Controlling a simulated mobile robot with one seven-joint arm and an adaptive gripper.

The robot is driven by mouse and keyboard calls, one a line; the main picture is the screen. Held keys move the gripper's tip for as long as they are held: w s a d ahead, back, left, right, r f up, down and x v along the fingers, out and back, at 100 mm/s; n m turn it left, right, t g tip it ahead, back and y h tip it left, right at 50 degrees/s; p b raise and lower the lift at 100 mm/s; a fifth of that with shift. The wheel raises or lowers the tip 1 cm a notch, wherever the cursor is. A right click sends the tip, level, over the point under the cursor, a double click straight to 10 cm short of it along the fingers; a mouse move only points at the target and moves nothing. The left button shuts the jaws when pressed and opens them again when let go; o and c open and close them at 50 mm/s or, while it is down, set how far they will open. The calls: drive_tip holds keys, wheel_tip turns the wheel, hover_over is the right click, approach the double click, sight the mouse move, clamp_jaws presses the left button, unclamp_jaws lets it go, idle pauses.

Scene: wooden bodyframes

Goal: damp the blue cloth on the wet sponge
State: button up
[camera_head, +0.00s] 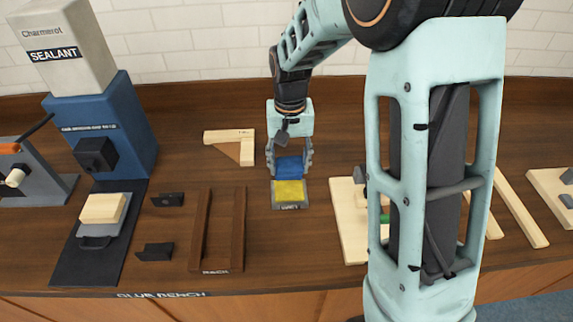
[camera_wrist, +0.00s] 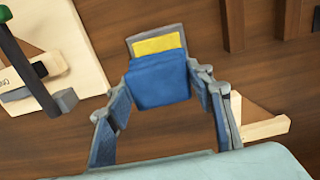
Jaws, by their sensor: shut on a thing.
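The blue cloth (camera_head: 289,167) is a folded block between the two fingers of my gripper (camera_head: 290,162), which is shut on it. It also shows in the wrist view (camera_wrist: 158,86) between the fingertips (camera_wrist: 160,78). The yellow sponge (camera_head: 289,190) lies in a small grey tray (camera_head: 291,207) with a label on its front edge. In the wrist view the sponge (camera_wrist: 157,44) shows just beyond the cloth, which hides part of it. The cloth is right behind or over the sponge's far edge; I cannot tell whether they touch.
A dark wooden rack (camera_head: 240,230) lies left of the tray. A blue sealant dispenser (camera_head: 110,125) stands farther left, with a wooden block (camera_head: 103,208) in front of it. A pale board (camera_head: 349,220) with a clamp lies to the right. The bench just before the tray is clear.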

sight(289, 189)
drive_tip(key=shift+f+b, duration=2.1)
drive_tip(key=shift+f, duration=0.95)
drive_tip(key=shift+f+b, duration=0.45)
drive_tip(key=shift+f, duration=0.1)
drive_tip(key=shift+r, duration=0.15)
drive_tip(key=shift+r+p, duration=2.5)
drive_tip(key=shift+r, duration=0.95)
